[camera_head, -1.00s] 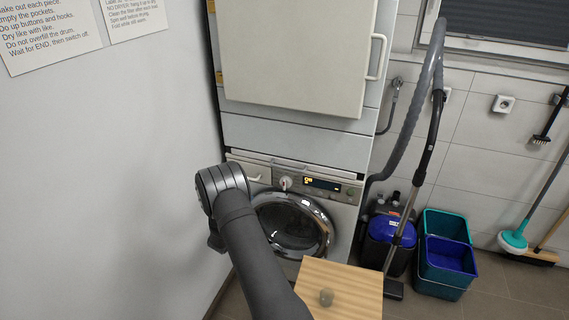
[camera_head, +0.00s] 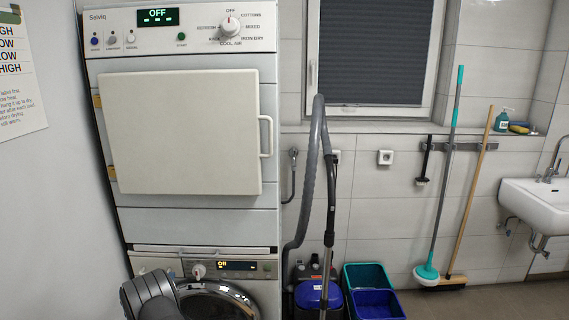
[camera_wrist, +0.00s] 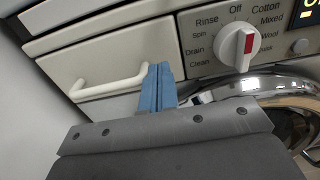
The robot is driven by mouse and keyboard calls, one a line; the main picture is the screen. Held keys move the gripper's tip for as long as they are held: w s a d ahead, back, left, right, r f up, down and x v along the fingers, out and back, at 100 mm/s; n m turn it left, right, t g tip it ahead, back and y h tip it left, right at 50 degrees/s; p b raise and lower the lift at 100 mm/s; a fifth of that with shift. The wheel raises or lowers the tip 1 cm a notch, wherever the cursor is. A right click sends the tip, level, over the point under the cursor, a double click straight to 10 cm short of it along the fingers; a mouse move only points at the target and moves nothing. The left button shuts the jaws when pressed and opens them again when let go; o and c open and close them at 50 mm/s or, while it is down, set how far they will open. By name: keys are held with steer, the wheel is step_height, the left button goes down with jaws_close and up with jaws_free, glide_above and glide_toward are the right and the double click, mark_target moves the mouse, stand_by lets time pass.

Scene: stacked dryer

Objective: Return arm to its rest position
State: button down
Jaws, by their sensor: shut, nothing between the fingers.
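My arm (camera_head: 152,296) shows at the bottom left of the head view, in front of the lower washing machine. My gripper (camera_wrist: 160,88) is in the wrist view, its blue fingers together with nothing between them. The fingers point toward the washer's front, just right of the white handle of the detergent drawer (camera_wrist: 110,85). I cannot tell whether they touch it. A program dial (camera_wrist: 236,44) with a red mark is to the right of the fingers. The chrome rim of the washer door (camera_wrist: 270,86) lies right of and below the dial. In the head view the gripper itself is hidden.
A wall (camera_head: 45,210) is close on the left. A vacuum cleaner (camera_head: 318,295) and buckets (camera_head: 368,275) stand to the right. A sink (camera_head: 540,205) is at far right.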

steer(key=shift+w, duration=1.45)
steer(key=shift+a+r, duration=0.1)
stand_by(1.2)
